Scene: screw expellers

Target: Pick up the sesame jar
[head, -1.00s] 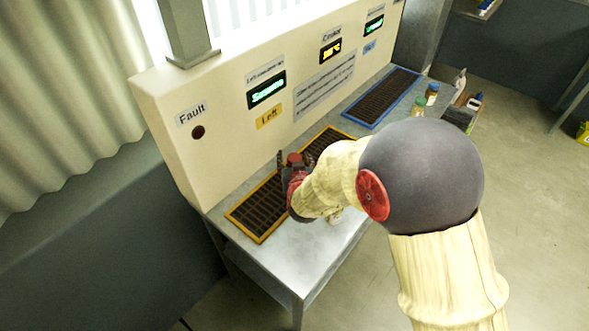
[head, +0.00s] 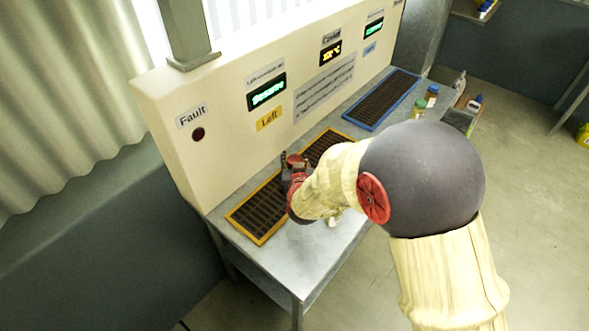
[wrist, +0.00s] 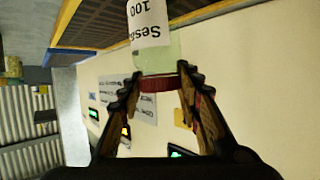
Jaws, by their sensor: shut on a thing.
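The sesame jar (wrist: 151,50) shows in the wrist view as a pale, clear jar with a white label reading "Sesa" and "100" and a dark red lid. In the head view only its red lid (head: 295,159) shows; the body is hidden behind my gripper. My gripper (wrist: 162,84) is shut on the jar, with one finger on each side of the lid. In the head view my gripper (head: 295,165) is over the orange-framed grate. I cannot tell whether the jar's base touches the grate.
The orange-framed grate (head: 246,232) lies on the grey metal table (head: 300,265) against the cream panel (head: 185,95) with displays. A blue-framed grate (head: 385,98) lies farther right. Small jars (head: 420,106) and a box of bottles stand at the table's far end.

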